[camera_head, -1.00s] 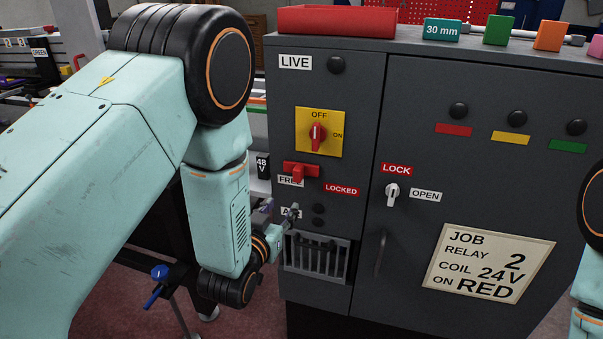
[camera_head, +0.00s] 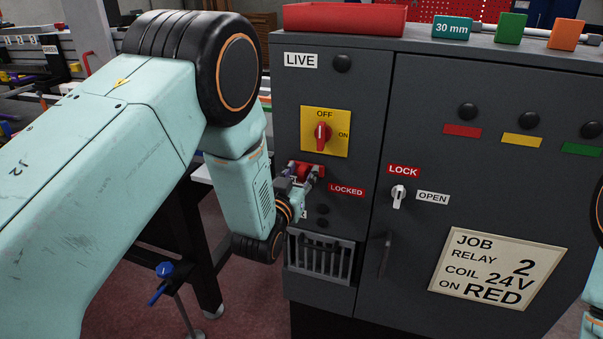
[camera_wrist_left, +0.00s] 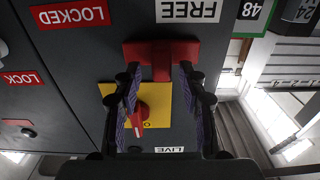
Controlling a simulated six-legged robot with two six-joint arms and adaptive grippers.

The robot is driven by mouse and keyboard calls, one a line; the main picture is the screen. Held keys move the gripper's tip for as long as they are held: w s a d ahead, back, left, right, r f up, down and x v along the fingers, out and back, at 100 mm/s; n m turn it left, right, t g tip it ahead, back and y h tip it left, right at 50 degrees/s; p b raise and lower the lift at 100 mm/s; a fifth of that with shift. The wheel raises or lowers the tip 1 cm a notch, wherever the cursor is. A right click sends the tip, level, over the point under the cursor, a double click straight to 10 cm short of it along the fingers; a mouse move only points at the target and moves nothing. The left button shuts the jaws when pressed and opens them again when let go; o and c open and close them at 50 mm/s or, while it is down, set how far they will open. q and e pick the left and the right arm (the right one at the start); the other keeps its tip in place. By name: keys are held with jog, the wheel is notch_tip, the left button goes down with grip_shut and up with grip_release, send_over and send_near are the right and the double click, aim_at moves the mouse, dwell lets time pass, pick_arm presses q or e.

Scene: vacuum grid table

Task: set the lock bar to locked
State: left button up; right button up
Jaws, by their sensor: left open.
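The red lock bar (camera_head: 309,171) is on the grey cabinet's front, below the yellow OFF/ON switch plate (camera_head: 336,145). The white FREE label (camera_wrist_left: 189,10) is beside the bar in the left wrist view; my gripper hides it in the head view. The red LOCKED label (camera_head: 347,190) is to the bar's lower right. The bar stands at the FREE side. My left gripper (camera_head: 300,182) is at the bar, open. In the left wrist view its two fingers are on either side of the bar's red middle block (camera_wrist_left: 161,64); contact cannot be told.
The red switch knob (camera_head: 321,137) is just above the bar. A door lock knob (camera_head: 398,196) is to the right, and a slotted vent tray (camera_head: 320,258) is below. A red tray (camera_head: 345,18) is on the cabinet top. A blue-handled clamp (camera_head: 163,279) stands at lower left.

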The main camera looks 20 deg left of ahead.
pick_arm(q)
jog(key=shift+w+a, duration=0.1)
jog(key=shift+a, duration=0.15)
jog(key=shift+d, duration=0.1)
jog(key=shift+c, duration=0.5)
jog(key=shift+d, duration=0.15)
jog(key=c, duration=0.3)
grip_shut()
